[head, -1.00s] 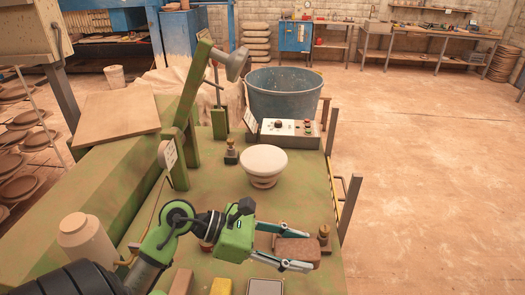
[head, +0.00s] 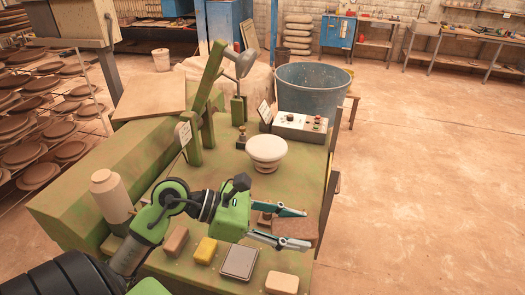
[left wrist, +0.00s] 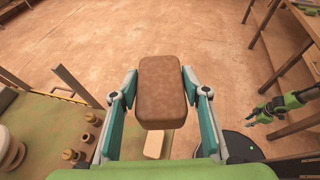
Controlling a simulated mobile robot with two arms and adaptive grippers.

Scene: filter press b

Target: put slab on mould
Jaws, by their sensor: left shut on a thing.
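My left gripper (head: 303,229) is shut on a brown, rounded slab (head: 294,230), held near the right edge of the green bench. In the left wrist view the slab (left wrist: 162,92) sits between the two fingers of the left gripper (left wrist: 160,84), with floor behind it. The mould, a white round domed form (head: 267,148), stands on the bench beyond the gripper, apart from the slab. It shows partly at the left edge of the left wrist view (left wrist: 9,150). My right gripper (left wrist: 263,113) shows small at the right of the left wrist view; its finger opening is unclear.
A tan block (head: 176,241), yellow sponge (head: 206,250), grey square plate (head: 239,262) and pale block (head: 282,283) lie along the near bench. A press arm (head: 205,105) rises left of the mould. A control box (head: 300,125) and blue tub (head: 313,92) are behind it.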

